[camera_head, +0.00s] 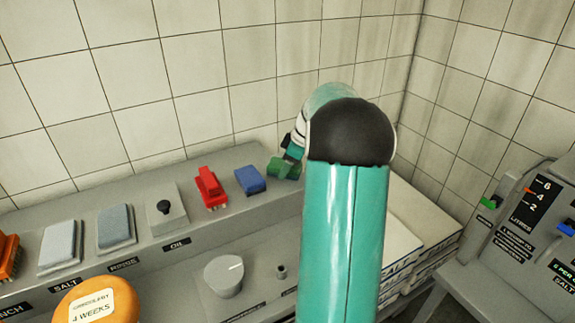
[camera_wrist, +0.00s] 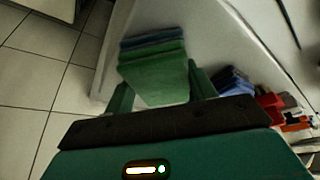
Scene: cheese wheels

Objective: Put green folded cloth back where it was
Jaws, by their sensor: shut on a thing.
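The green folded cloth (camera_head: 285,168) is at the right end of the raised grey ledge, just right of the blue folded cloth (camera_head: 250,180). I cannot tell whether it touches the ledge. In the wrist view the green cloth (camera_wrist: 152,72) sits between the two fingers of my gripper (camera_wrist: 160,92), which is shut on it. In the head view my gripper (camera_head: 292,150) is mostly hidden behind my own arm. The blue cloth (camera_wrist: 234,80) also shows right of the fingers in the wrist view.
A red brush (camera_head: 210,188) lies left of the blue cloth. Farther left are a black-knobbed block (camera_head: 166,210) and grey pads (camera_head: 115,228). White stacked boxes (camera_head: 420,220) stand right of my arm. The tiled wall (camera_head: 200,90) is close behind the ledge.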

